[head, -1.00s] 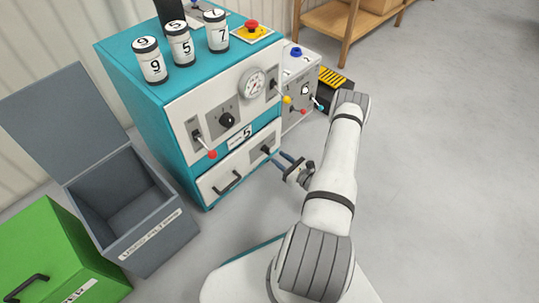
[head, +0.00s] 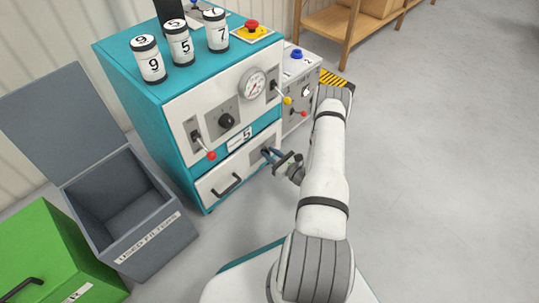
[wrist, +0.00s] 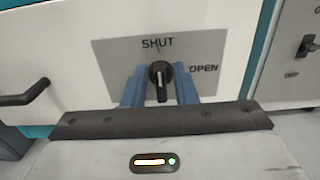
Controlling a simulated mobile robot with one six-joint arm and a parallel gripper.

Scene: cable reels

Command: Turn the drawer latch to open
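The drawer latch (wrist: 159,78) is a black knob on a grey plate (wrist: 111,60) marked SHUT at the top and OPEN at the right. In the wrist view the knob stands upright, below the word SHUT. The plate sits on the white drawer front (head: 216,184) of the teal machine. My gripper (wrist: 159,90) is open, with one blue finger on each side of the knob and gaps between.
The drawer's black handle (head: 228,185) is left of the latch. A red-tipped lever (head: 212,155) and a black dial (head: 227,121) are on the panel above. A grey bin (head: 140,234) and green box (head: 60,255) stand at left. The floor at right is clear.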

